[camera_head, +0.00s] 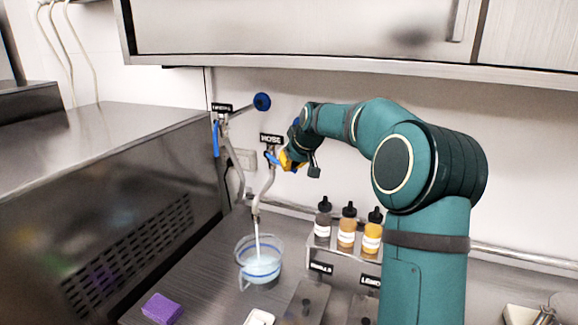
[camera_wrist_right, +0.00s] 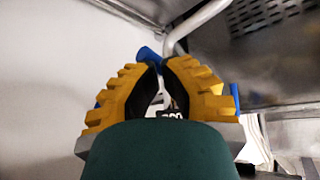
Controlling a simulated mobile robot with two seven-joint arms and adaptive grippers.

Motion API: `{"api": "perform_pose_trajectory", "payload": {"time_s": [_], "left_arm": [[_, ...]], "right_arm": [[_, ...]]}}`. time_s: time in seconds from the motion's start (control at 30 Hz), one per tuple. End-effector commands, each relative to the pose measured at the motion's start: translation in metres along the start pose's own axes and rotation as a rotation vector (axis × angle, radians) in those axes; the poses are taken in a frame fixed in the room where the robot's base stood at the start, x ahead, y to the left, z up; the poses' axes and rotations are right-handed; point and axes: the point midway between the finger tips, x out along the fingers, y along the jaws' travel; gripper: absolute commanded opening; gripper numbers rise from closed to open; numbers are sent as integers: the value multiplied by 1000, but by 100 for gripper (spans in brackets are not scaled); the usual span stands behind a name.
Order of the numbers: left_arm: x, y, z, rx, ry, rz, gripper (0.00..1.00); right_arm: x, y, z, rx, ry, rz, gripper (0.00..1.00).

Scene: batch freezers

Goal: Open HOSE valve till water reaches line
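The HOSE label (camera_head: 270,139) is on the back wall, with a blue valve handle (camera_head: 271,158) just below it. A pale curved hose spout (camera_head: 263,188) runs down from there. A water stream (camera_head: 257,228) falls from it into a clear pitcher (camera_head: 277,248). Pale blue water (camera_head: 262,265) stands in the pitcher near a blue line; their exact relation is too small to tell. My right gripper (camera_head: 286,161), with yellow fingers, is at the blue handle. In the right wrist view its fingers (camera_wrist_right: 166,78) are apart, with nothing clearly clamped between them. My left gripper is not in view.
Another blue-handled tap (camera_head: 217,138) and a blue knob (camera_head: 262,101) are left of the HOSE valve. Several sauce bottles (camera_head: 346,228) stand in a rack right of the pitcher. A purple sponge (camera_head: 161,308) lies at the front. A steel machine (camera_head: 120,200) fills the left.

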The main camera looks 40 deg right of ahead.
Motion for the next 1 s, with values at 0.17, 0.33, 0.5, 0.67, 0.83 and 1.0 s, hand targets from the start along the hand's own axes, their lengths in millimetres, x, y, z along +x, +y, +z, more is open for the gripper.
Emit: {"api": "perform_pose_trajectory", "payload": {"time_s": [0.17, 0.33, 0.5, 0.67, 0.83, 1.0], "left_arm": [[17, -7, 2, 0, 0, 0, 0], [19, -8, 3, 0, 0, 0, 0], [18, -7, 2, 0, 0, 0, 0], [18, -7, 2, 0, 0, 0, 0], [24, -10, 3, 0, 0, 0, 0], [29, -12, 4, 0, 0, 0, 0]], "right_arm": [[19, 0, 14, 0, -1, 1, 0], [21, 0, 16, 0, 0, 1, 0], [20, 0, 15, 0, 0, 1, 0], [20, 0, 16, 0, 0, 1, 0], [9, 0, 24, 1, 3, 0, 0], [-6, 0, 34, 1, 0, 0, 0]]}}
